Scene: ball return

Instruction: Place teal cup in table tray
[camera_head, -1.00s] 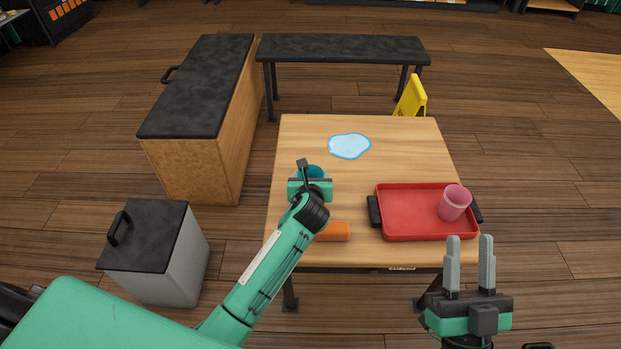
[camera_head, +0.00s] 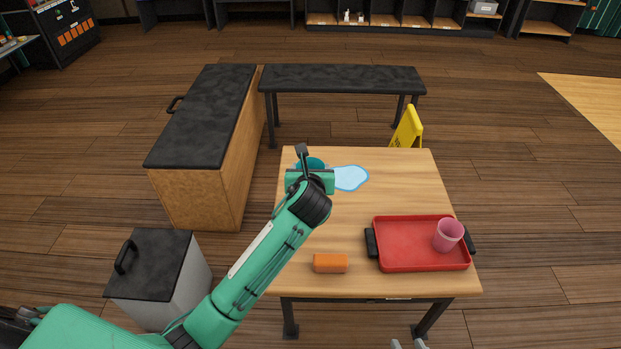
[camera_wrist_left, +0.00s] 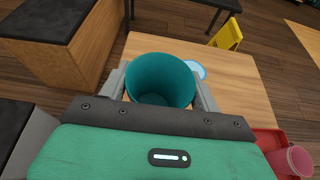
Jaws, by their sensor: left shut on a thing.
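The teal cup (camera_head: 312,162) is at the far left of the table, mostly hidden behind my left gripper in the head view. In the left wrist view the cup (camera_wrist_left: 160,80) stands between the two grey fingers, its open rim facing the camera. My left gripper (camera_head: 310,172) is shut on it. I cannot tell exactly how high the cup is above the table. The red table tray (camera_head: 405,245) lies at the table's front right and holds a pink cup (camera_head: 448,235). Only the fingertips of my right gripper (camera_head: 408,345) show at the bottom edge, apart and empty.
An orange block (camera_head: 330,263) lies on the table left of the tray. A light blue puddle shape (camera_head: 350,178) is beside the teal cup. A yellow sign (camera_head: 407,128) stands behind the table. The table's middle (camera_head: 370,205) is bare.

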